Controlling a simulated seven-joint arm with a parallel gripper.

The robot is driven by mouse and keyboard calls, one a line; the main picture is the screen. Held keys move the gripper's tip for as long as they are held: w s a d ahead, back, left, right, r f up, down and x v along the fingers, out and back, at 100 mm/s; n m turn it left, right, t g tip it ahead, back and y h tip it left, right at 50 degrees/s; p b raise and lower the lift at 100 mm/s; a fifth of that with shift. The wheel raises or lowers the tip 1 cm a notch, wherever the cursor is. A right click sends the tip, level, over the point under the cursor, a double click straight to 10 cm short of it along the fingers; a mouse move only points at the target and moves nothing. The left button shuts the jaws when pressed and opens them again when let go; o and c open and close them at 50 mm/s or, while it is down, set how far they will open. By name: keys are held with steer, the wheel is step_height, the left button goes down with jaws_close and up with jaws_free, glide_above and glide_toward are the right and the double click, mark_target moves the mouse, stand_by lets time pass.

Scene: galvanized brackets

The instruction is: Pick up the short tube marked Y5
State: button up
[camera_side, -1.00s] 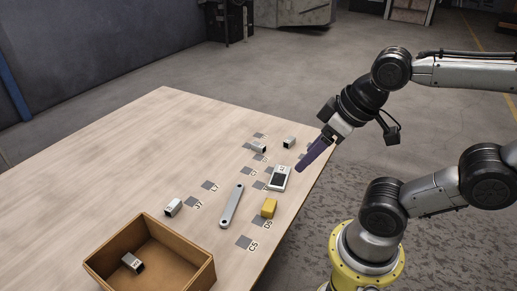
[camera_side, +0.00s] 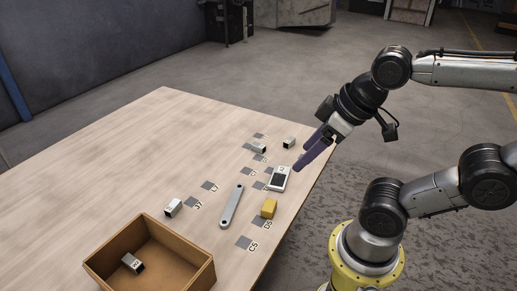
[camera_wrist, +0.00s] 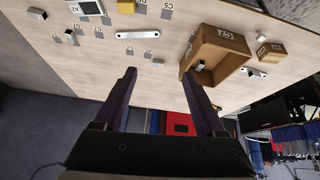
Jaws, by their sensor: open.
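Short grey tubes with dark open ends lie on the wooden table (camera_side: 130,160). One tube (camera_side: 289,142) is near the far right edge, a second (camera_side: 259,149) just left of it, and a third (camera_side: 173,208) stands near the box. Another tube (camera_side: 132,263) lies inside the box. I cannot read Y5 on any of them. The wrist view shows tubes at upper left (camera_wrist: 37,14), (camera_wrist: 69,35) and a small one (camera_wrist: 158,62) beyond the fingertips. My gripper (camera_side: 305,157) is open and empty above the table's right edge; its two dark fingers also show in the wrist view (camera_wrist: 158,74).
An open brown box (camera_side: 190,273) stands at the table's front. A flat grey bar (camera_side: 231,206), a yellow block (camera_side: 269,208) and a dark-faced device (camera_side: 278,179) lie on the right part. Grey labelled squares are scattered among them. The table's left part is clear.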

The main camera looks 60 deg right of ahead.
steer(key=w+r+n+t, duration=0.25)
steer(key=w+r, duration=0.55)
steer(key=w, duration=0.4)
steer(key=w+d, duration=0.6)
steer(key=w, duration=0.4)
steer(key=m+g, duration=0.4)
steer(key=m, duration=0.1)
glide_above(259, 145)
steer(key=s, duration=0.2)
steer(key=shift+h, duration=0.4)
steer(key=f, duration=3.8)
steer(key=shift+s+a+f, duration=0.2)
steer(key=shift+a+f, duration=0.15)
steer(key=shift+d+x, duration=0.2)
steer(key=shift+x, duration=2.5)
